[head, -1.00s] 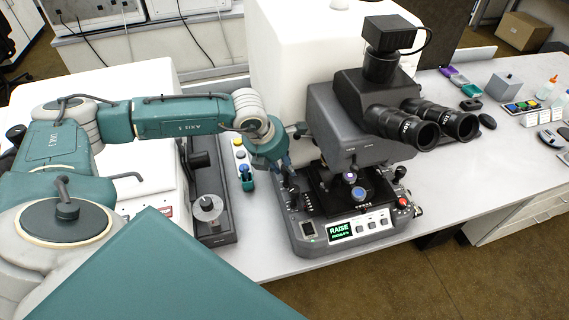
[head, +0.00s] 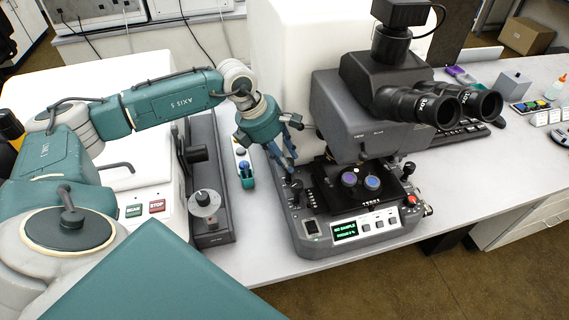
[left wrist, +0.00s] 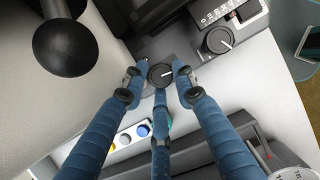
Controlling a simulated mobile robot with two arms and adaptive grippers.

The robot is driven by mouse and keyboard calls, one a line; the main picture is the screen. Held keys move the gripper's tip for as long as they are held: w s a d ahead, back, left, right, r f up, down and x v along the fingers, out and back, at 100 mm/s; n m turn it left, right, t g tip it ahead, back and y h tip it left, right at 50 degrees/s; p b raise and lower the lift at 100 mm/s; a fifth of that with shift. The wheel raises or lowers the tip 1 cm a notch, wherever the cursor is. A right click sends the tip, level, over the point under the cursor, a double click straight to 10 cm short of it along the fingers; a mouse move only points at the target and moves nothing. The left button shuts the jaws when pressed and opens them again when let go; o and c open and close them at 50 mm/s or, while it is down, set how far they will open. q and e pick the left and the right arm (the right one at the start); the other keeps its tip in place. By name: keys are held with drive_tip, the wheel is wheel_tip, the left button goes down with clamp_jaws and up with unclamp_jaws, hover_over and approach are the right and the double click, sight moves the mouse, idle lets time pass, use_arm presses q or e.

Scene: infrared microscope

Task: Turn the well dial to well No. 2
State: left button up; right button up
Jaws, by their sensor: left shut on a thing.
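The grey microscope (head: 365,100) has a black stage with two round bluish-purple wells or lenses (head: 360,181) side by side. Its small green-lit screen (head: 345,230) appears to read "NO SAMPLE". My left gripper (head: 284,164) reaches down at the left side of the microscope, beside its base. In the left wrist view its three blue fingers surround a dark round dial (left wrist: 161,75) and are shut on it. The dial's white pointer line points right. I cannot read any well number by it. A second dark knob (left wrist: 217,40) with a white line sits to the right, outside the fingers.
A strip with coloured buttons (head: 244,168) and a dark device with a silver knob (head: 205,204) stand left of the microscope. The eyepieces (head: 440,105) stick out to the right. The table front is clear.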

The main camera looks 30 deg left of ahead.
use_arm(q)
drive_tip(key=shift+w+d+r+m+h+b, duration=0.15)
drive_tip(key=shift+m+h+b, duration=0.15)
drive_tip(key=shift+m, duration=0.35)
drive_tip(key=shift+w+d+r+m+h+b, duration=0.1)
drive_tip(key=shift+w+m+h+b, duration=0.1)
drive_tip(key=shift+m+b, duration=0.35)
drive_tip(key=shift+g, duration=0.3)
drive_tip(key=o, duration=1.1)
drive_tip(key=shift+s+d, duration=0.1)
drive_tip(key=shift+d, duration=0.1)
drive_tip(key=shift+s+a+f, duration=0.1)
drive_tip(key=shift+a+f, duration=0.05)
drive_tip(key=shift+a, duration=0.1)
drive_tip(key=shift+a, duration=0.1)
drive_tip(key=v, duration=1.2)
drive_tip(key=shift+d, duration=0.25)
